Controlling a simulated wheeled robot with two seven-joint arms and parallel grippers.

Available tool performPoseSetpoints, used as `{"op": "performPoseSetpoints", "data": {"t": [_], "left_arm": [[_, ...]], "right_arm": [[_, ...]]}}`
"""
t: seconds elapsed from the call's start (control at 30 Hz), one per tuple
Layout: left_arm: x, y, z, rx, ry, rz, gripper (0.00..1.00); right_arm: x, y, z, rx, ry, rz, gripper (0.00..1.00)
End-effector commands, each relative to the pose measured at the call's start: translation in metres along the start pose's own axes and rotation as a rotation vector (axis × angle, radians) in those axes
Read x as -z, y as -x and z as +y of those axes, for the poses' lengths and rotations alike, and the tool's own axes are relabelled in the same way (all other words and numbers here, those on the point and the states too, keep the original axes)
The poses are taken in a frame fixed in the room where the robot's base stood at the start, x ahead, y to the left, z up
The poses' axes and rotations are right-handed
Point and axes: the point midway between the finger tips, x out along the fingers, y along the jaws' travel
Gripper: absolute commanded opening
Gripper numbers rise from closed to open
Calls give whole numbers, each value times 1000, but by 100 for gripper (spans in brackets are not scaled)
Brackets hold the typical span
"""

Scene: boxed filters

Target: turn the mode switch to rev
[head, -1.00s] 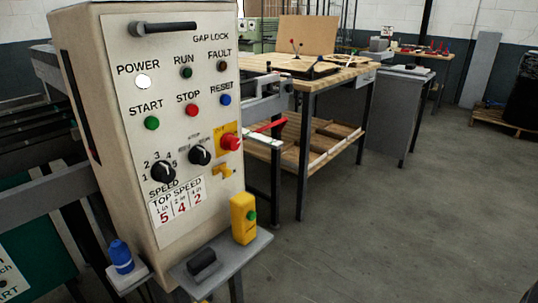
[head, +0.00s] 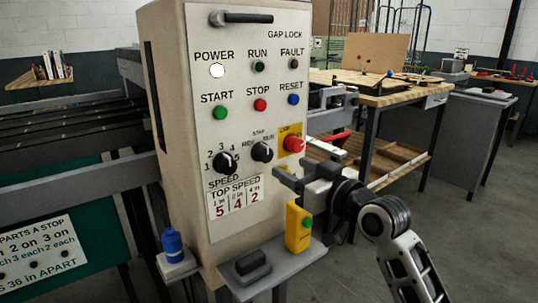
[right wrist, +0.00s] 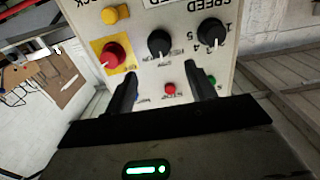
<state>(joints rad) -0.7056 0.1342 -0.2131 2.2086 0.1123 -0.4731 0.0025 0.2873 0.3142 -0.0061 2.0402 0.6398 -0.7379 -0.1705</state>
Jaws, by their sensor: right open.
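The mode switch (head: 262,151) is a black round knob on the pale control panel (head: 240,100), right of the speed knob (head: 222,160). Its small labels and exact pointer direction are hard to read. In the upside-down right wrist view the mode switch (right wrist: 160,43) shows beyond the fingers, between them. My right gripper (head: 284,178) is open and empty, in front of the panel, lower and to the right of the switch in the head view. It is apart from the switch. My left gripper is not in view.
Below, a yellow box with a green button (head: 298,228) and a black block (head: 252,265) sit on a grey shelf. A workbench (head: 410,95) stands behind.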

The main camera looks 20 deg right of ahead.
Motion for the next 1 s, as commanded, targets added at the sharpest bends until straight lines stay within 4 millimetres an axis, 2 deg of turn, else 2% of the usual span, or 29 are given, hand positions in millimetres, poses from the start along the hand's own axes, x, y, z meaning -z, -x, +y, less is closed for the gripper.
{"op": "performPoseSetpoints", "data": {"t": [0.03, 0.2, 0.4, 0.6, 0.87, 0.9, 1.0], "left_arm": [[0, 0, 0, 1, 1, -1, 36], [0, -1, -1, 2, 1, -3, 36], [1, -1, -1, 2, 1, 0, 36], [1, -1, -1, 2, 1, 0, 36], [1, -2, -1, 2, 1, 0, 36], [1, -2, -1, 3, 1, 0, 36], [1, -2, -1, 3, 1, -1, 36]], "right_arm": [[1, -12, 0, 1, -4, 1, 55], [1, -48, -1, 1, -2, 0, 55], [0, -79, 0, 0, -2, 0, 55], [-1, -92, -1, 0, 0, -1, 55], [-1, -93, 0, 0, 1, -1, 55], [-1, -93, 0, 0, 1, -1, 50], [-1, -93, 0, 0, 1, -1, 22]]}}
